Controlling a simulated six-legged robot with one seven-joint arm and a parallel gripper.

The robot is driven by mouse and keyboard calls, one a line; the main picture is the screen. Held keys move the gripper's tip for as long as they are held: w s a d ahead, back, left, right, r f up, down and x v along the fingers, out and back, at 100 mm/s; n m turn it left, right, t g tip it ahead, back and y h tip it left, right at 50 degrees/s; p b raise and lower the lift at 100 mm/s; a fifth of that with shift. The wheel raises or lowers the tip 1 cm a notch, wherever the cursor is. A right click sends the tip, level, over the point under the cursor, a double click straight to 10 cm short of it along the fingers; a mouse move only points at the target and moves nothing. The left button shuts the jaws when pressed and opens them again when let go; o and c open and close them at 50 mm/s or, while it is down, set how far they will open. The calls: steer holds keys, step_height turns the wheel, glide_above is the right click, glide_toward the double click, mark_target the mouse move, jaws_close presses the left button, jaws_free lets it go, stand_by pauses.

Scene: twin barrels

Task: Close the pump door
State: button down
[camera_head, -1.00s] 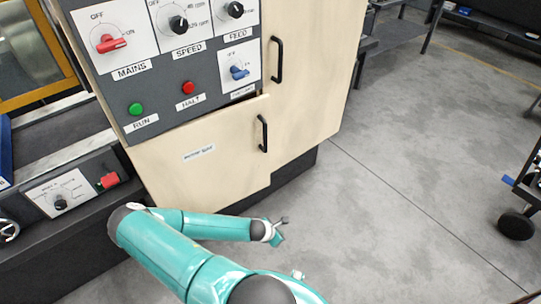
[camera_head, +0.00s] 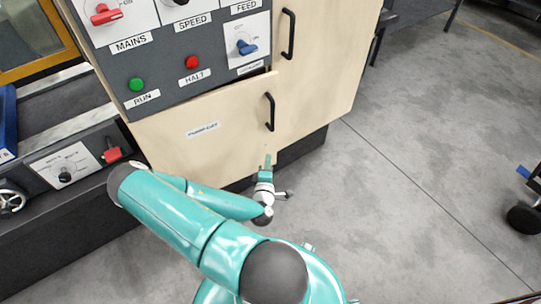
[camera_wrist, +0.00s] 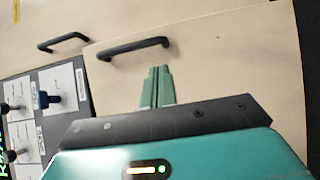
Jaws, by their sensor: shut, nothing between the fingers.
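The pump door (camera_head: 195,130) is the pale wooden panel with a small label below the control panel. It has a black bar handle (camera_head: 270,111) near its right edge. A thin dark gap shows along its top right edge, so it appears slightly ajar. My gripper (camera_head: 268,160) is shut and empty, pointing at the lower right part of the door below the handle. In the wrist view the green fingertips (camera_wrist: 157,84) are together in front of the door face (camera_wrist: 220,65), just below its handle (camera_wrist: 133,48). I cannot tell whether they touch it.
The grey control panel (camera_head: 165,85) with knobs and buttons is above the door. A taller wooden door (camera_head: 325,50) with its own handle (camera_head: 288,34) is to the right. A dark bench (camera_head: 60,235) stands at left. Grey floor (camera_head: 410,190) is open at right; a wheeled cart (camera_head: 527,215) stands beyond.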

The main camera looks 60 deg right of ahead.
mark_target(272, 131)
steer(key=x, duration=1.1)
steer(key=shift+w+d, duration=0.15)
steer(key=shift+d, duration=0.25)
